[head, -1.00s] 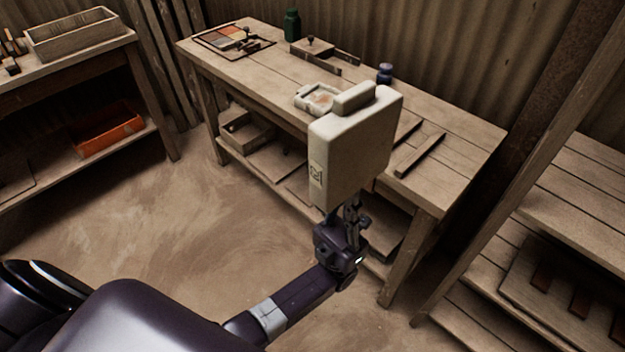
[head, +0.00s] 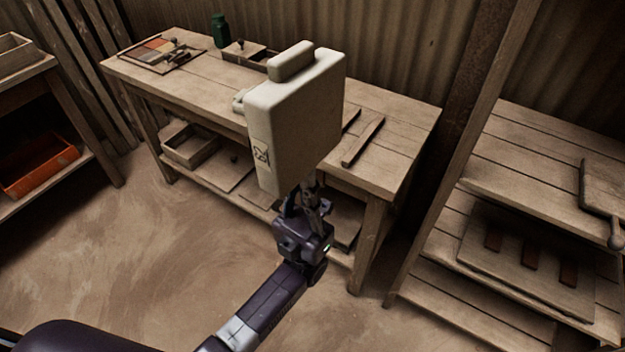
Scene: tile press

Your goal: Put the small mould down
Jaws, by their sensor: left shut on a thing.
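The small mould, as I take it, is the cream block (head: 297,122) with a raised bar on top and a dark mark on its narrow left face. My left gripper (head: 309,196) is shut on it from below and holds it up, roughly upright. In the picture the block stands in front of the wooden workbench (head: 393,128) and hides part of its top. The gripper's fingertips are partly hidden by the block. My right gripper is not in view.
A small pale dish (head: 239,101) is mostly hidden behind the block. Wooden shelves (head: 520,170) stand at right; an orange bin (head: 40,165) is at left. Floor between is clear.

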